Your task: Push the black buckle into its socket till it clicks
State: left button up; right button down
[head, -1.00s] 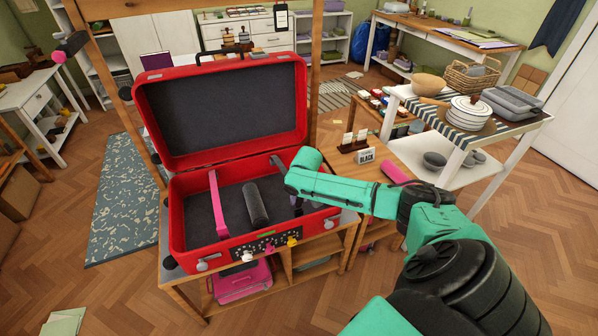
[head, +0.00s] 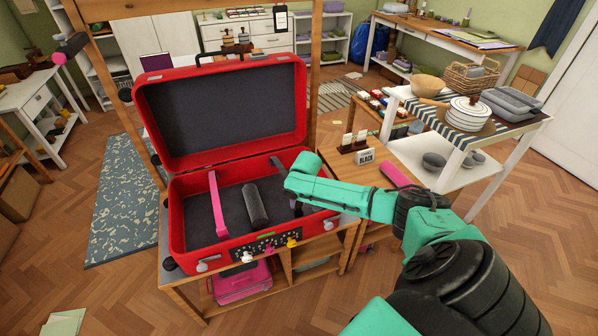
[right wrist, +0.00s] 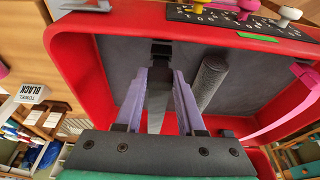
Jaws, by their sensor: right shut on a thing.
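An open red suitcase (head: 190,235) stands on a wooden bench, its lid up. In the right wrist view, a black buckle piece (right wrist: 161,50) shows just beyond my right fingertips, near the case's front wall. A grey strap (right wrist: 157,105) runs between the fingers. My right gripper (right wrist: 160,74) is shut at the strap's buckle end. I cannot tell buckle from socket there, or whether they are joined. In the head view my right gripper (head: 297,208) is low in the right part of the case, mostly hidden behind my arm. My left gripper is not in view.
A dark grey roll (head: 255,205) and a pink strap (head: 217,205) are in the case, left of my gripper. The front wall has a panel with knobs (head: 268,246).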

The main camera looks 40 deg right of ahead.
dwell(0.4)
jog(key=shift+p, duration=0.35)
dwell(0.4)
jog(key=shift+p, duration=0.35)
jog(key=shift+f+b, duration=0.8)
jog(key=shift+f, duration=0.65)
dwell(0.3)
jog(key=shift+c, duration=2.2)
grip_release()
